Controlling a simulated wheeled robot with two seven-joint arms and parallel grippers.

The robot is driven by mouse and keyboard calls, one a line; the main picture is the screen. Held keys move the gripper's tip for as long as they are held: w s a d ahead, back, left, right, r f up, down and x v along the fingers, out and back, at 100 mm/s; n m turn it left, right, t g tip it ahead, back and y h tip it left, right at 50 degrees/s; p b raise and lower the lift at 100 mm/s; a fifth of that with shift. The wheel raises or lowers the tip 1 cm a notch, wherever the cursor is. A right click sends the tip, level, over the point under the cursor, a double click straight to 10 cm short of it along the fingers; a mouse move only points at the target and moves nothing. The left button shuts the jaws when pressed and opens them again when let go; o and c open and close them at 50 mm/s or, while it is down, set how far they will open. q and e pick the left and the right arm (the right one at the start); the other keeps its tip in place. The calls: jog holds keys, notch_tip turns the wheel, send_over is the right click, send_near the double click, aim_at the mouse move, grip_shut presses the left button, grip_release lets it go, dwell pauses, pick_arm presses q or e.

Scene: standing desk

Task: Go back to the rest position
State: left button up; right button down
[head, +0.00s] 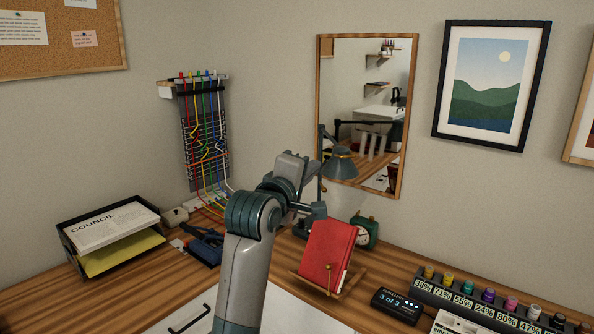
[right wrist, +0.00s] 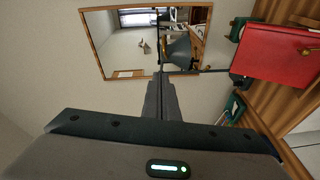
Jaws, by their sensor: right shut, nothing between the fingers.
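My right arm rises from the bottom middle of the head view, in front of the desk. Its right gripper (head: 301,176) is above the desk, at the left of the mirror, and is partly hidden by its own wrist. In the right wrist view the fingers (right wrist: 162,92) are together and hold nothing. They point toward the mirror and the lamp, and that picture is turned on its side. My left gripper is not in view.
A desk lamp (head: 340,166) and a red book (head: 326,255) on a stand are close right of my arm. A clock (head: 367,233) stands behind the book. A paper tray (head: 67,243) is at left. A bottle rack (head: 471,301) is at right. The mirror (head: 402,110) hangs behind.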

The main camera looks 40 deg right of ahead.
jog(key=w+a+f+n+t+h, duration=0.1)
jog(key=w+a+f+n+t, duration=0.35)
jog(key=f+n, duration=0.75)
jog(key=w+a+f+n+t, duration=0.5)
jog(key=f+n, duration=0.3)
jog(key=n, duration=0.9)
jog(key=s+a+f+n+t+y, duration=0.1)
jog(key=a+f+n+y, duration=0.35)
jog(key=f+n, duration=0.4)
jog(key=a+f+n+y, duration=0.45)
jog(key=f+n, duration=0.25)
jog(key=f, duration=0.3)
jog(key=s+a+f+n+t+y, duration=0.1)
jog(key=a+f+n+y, duration=0.35)
jog(key=f+n, duration=0.35)
jog(key=s+a+f+n+g+y, duration=0.25)
jog(key=s+f+n, duration=0.4)
jog(key=f, duration=0.75)
jog(key=s+a+f+n+g+y, duration=0.2)
jog(key=s+a+f+n+g, duration=0.2)
jog(key=s+f, duration=0.75)
jog(key=s+f+n+g, duration=0.6)
jog(key=s+f+n, duration=0.2)
jog(key=s+f, duration=0.9)
jog(key=s+d, duration=0.1)
jog(key=s, duration=0.4)
jog(key=shift+f+g, duration=0.3)
